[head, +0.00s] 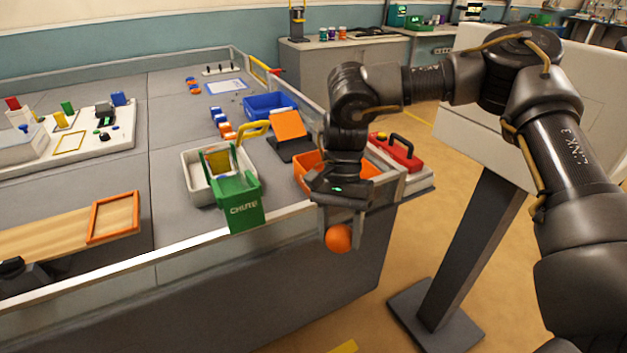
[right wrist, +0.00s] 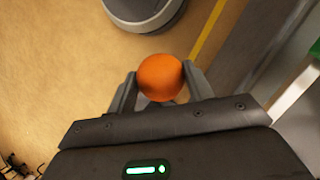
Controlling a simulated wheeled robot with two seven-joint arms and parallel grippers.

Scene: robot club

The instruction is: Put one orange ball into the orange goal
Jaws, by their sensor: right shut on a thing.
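My right gripper (head: 340,225) is shut on an orange ball (head: 339,238). It holds the ball in the air outside the near edge of the table, with the floor below. In the right wrist view the ball (right wrist: 160,77) sits between the two fingertips (right wrist: 160,85). An orange bin (head: 307,170) stands on the table's right end, partly hidden behind my right wrist; its inside is mostly hidden. An orange square frame (head: 113,217) lies on a wooden board at the left. I cannot tell for sure which is the goal. My left gripper is out of view.
A green chute (head: 240,203) hangs over the near rail beside a white tray (head: 193,172). A blue bin (head: 262,104) and a tilted orange panel (head: 288,125) stand behind. A red toolbox (head: 396,152) is right of the orange bin. A raised rail (head: 200,236) edges the table.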

